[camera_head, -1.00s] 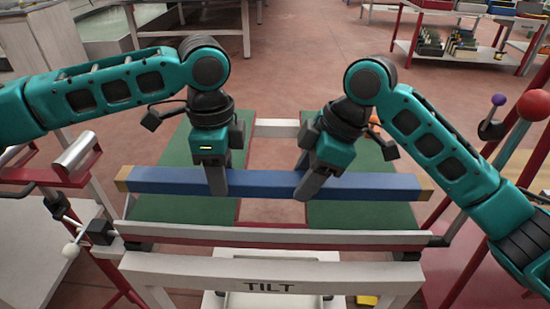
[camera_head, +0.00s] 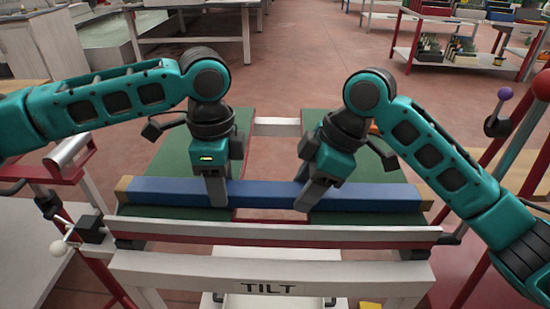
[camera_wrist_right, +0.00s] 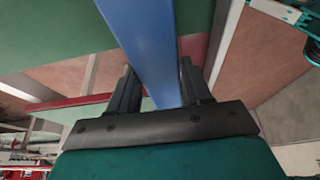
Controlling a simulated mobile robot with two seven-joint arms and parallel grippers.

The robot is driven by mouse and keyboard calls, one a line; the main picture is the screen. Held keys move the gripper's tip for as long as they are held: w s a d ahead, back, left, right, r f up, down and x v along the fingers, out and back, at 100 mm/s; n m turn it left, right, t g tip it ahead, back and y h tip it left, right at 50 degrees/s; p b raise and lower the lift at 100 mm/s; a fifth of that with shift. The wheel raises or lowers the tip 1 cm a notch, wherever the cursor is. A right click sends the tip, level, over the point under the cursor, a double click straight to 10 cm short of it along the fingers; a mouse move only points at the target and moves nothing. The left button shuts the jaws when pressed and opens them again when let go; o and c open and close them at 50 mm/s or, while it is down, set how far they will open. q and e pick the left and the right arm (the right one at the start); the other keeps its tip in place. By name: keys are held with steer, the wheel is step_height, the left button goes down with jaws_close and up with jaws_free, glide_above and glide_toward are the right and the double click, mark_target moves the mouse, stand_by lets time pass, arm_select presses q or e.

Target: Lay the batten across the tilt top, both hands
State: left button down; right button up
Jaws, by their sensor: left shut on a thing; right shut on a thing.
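The batten (camera_head: 262,194) is a long blue bar with wooden ends. In the head view it runs left to right across the two green panels of the tilt top (camera_head: 390,171), just behind the front rail. Whether it touches the panels cannot be told. My left gripper (camera_head: 217,199) is shut on it left of the middle. My right gripper (camera_head: 309,202) is shut on it right of the middle, its wrist tilted. The right wrist view shows the blue batten (camera_wrist_right: 148,40) between the two dark fingers (camera_wrist_right: 155,90).
A white and red rail (camera_head: 270,232) runs along the front, above a white beam labelled TILT (camera_head: 200,268). Levers with purple (camera_head: 505,94) and red (camera_head: 541,86) knobs stand at the right. A roller stand (camera_head: 70,150) is at the left. Shelving (camera_head: 450,40) stands far back.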

arm_select(q)
steer(key=shift+f+b, duration=0.5)
steer(key=shift+f, duration=0.15)
arm_select(e)
steer(key=shift+f, duration=0.65)
arm_select(q)
steer(key=c, duration=0.6)
jaws_free()
steer(key=shift+r, duration=0.15)
arm_select(e)
steer(key=o, duration=1.4)
steer(key=shift+r, duration=0.15)
arm_select(q)
steer(key=shift+o, duration=0.2)
arm_select(e)
steer(key=v, duration=0.7)
steer(key=shift+d+r, duration=0.15)
steer(key=shift+r, duration=0.05)
arm_select(q)
step_height(320, 180, up, 12)
